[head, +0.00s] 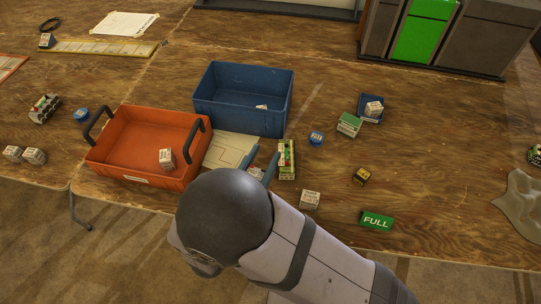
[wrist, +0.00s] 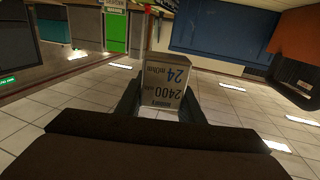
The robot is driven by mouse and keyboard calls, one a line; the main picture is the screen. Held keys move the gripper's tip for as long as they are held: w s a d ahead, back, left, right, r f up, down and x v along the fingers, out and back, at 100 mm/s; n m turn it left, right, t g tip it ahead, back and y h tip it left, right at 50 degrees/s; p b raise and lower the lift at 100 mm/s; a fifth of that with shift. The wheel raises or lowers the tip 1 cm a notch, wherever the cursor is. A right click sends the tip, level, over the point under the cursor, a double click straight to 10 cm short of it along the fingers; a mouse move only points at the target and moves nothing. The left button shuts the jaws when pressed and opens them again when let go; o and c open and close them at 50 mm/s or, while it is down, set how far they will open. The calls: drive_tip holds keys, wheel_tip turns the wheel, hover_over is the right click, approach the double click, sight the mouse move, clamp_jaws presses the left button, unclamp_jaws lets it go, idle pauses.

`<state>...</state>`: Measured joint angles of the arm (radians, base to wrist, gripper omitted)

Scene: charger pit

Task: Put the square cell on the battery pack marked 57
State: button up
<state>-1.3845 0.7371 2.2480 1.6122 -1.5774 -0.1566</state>
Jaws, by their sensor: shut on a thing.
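My gripper (head: 260,165) is shut on a pale square cell (wrist: 167,82), which shows between the dark fingers in the wrist view. Its print reads 24 and 2400 mAh, upside down. In the head view my arm hides most of the gripper. A green and white pack (head: 286,160) stands close to the right of my gripper.
An orange crate (head: 130,170) with a white block (head: 166,157) in it and a blue crate (head: 235,115) stand left of and behind my gripper. A small blue tray (head: 366,119) holds a white block (head: 374,107). A white block (head: 310,200) and a green FULL sign (head: 376,221) are nearer the front edge.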

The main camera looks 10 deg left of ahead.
drive_tip(key=w+d+r+m+g+h+p, duration=0.1)
drive_tip(key=w+d+r+m+g+h, duration=0.2)
drive_tip(key=w+d+h, duration=0.45)
wheel_tip(320, 180, up, 2)
drive_tip(key=n+t+y, duration=0.1)
drive_tip(key=t+y, duration=0.1)
drive_tip(key=y, duration=0.3)
hover_over(294, 145)
drive_tip(key=shift+a+f+p, duration=0.1)
drive_tip(key=shift+f+p, duration=0.2)
drive_tip(key=shift+f, duration=4.7)
drive_tip(key=shift+f, duration=0.2)
drive_tip(key=o, duration=1.1)
